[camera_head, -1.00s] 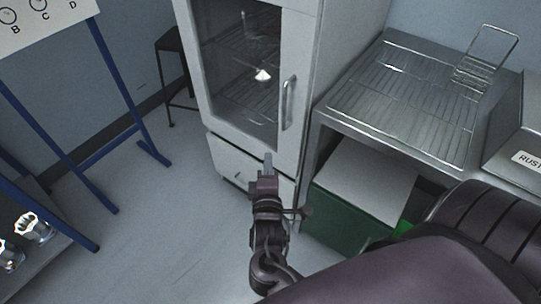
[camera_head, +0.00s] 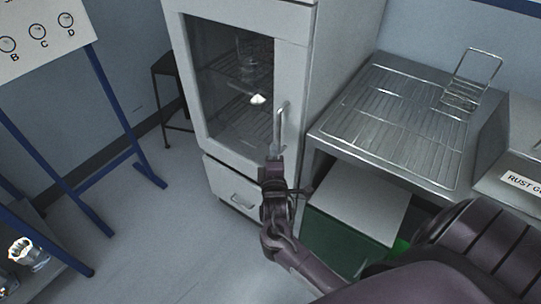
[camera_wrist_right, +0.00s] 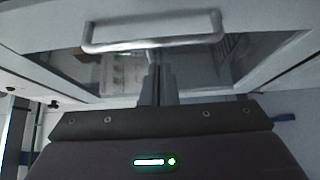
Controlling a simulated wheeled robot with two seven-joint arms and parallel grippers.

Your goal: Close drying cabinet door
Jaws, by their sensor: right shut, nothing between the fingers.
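The drying cabinet (camera_head: 300,60) stands upright at the middle back, pale grey. Its door has a dark glass window (camera_head: 235,125) and a vertical metal handle (camera_head: 281,128) on the right side. The door looks shut or nearly shut; I cannot tell if a small gap remains. My right gripper (camera_head: 274,152) is shut and empty, its tips at the lower end of the handle. In the right wrist view the shut fingers (camera_wrist_right: 157,80) point at the door, close to the handle bar (camera_wrist_right: 152,45); contact is unclear. My left gripper is not in view.
A drawer (camera_head: 232,190) sits below the door. A metal draining bench (camera_head: 395,115) stands close on the right, with a green bin (camera_head: 345,240) under it. A blue-framed stand (camera_head: 110,120) and a dark stool (camera_head: 170,95) are on the left. Floor between is clear.

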